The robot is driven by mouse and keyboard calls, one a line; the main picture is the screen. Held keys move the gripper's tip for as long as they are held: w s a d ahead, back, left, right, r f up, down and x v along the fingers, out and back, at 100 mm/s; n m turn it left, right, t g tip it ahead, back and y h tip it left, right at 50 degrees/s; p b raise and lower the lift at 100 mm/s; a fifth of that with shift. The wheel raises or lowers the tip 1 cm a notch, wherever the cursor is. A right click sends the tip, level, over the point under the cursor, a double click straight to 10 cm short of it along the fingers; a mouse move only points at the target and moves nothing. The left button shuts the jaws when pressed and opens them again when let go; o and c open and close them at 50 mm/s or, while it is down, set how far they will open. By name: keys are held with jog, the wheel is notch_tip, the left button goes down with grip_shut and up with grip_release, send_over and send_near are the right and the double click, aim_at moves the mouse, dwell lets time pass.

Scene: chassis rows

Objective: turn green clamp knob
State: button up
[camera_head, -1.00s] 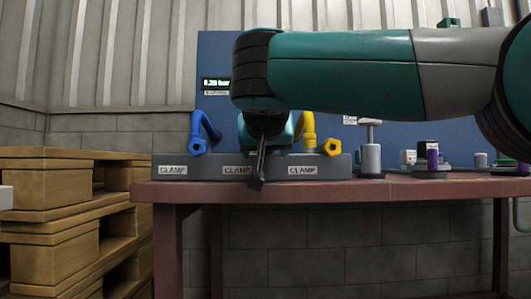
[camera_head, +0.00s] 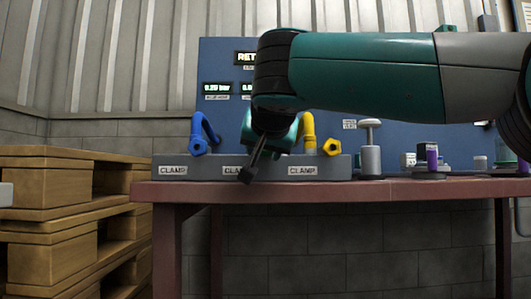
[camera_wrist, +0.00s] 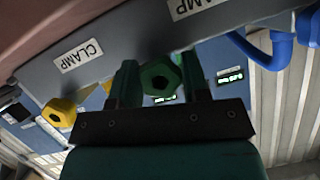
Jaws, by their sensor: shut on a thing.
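The green clamp knob (camera_wrist: 160,82) shows in the wrist view as a green ring with a dark hexagonal centre. It sits between the two fingers of my gripper (camera_wrist: 160,80), which is shut on it. In the head view my gripper (camera_head: 254,162) hangs at the middle of the grey clamp block (camera_head: 200,173), and my arm hides the green knob there. The wrist view is strongly rolled, with the CLAMP labels tilted.
A blue clamp knob (camera_head: 198,146) stands to the left and a yellow one (camera_head: 332,147) to the right, both close to my gripper. A grey post (camera_head: 371,155) stands further right on the red table (camera_head: 300,188). Wooden pallets (camera_head: 50,210) are stacked at left.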

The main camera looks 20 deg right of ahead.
jog(key=o, duration=0.9)
jog(key=shift+p+v, duration=3.75)
jog(key=shift+v, duration=5)
